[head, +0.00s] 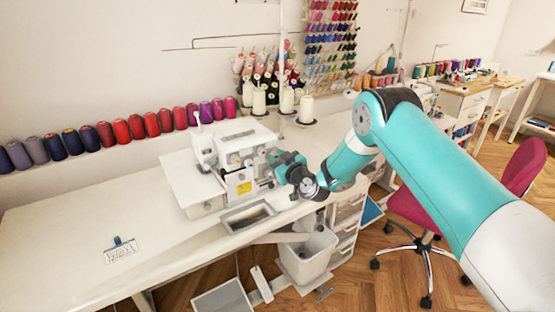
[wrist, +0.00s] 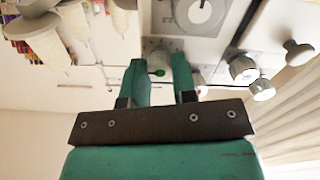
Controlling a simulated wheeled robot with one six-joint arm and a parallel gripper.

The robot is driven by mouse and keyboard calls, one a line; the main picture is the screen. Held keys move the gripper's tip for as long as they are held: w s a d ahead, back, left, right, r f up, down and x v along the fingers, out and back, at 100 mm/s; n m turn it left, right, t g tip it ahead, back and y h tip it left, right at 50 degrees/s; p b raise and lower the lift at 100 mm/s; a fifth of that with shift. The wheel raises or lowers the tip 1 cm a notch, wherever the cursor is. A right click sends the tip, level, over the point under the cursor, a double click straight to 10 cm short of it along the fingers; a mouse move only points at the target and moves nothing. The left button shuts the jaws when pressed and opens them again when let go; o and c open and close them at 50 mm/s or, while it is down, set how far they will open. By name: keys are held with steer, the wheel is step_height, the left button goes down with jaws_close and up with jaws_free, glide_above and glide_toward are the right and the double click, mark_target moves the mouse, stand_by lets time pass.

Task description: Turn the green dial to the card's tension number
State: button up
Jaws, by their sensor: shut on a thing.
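The white sewing machine (head: 240,158) stands on the white table, with a yellow label on its front. My gripper (head: 273,160) is at the machine's right front side. In the wrist view my gripper's two green fingers (wrist: 159,62) stand on either side of the green dial (wrist: 158,71) and are shut on it. The dial's number marks cannot be read, and in the head view my gripper hides it. The card (head: 120,252) lies on the table at the left, with a dark teal clip at its top. Its writing is too small to read.
Other grey-white knobs (wrist: 243,68) sit on the machine to the right in the wrist view. Thread cones (head: 259,102) stand behind the machine. A metal tray (head: 248,217) is at the table's front edge, with a white bin (head: 308,255) below. The table's left part is mostly clear.

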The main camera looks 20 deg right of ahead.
steer(key=shift+f, duration=0.1)
steer(key=shift+m+b, duration=1.8)
steer(key=shift+m, duration=0.9)
steer(key=o, duration=0.9)
steer(key=shift+s, duration=0.1)
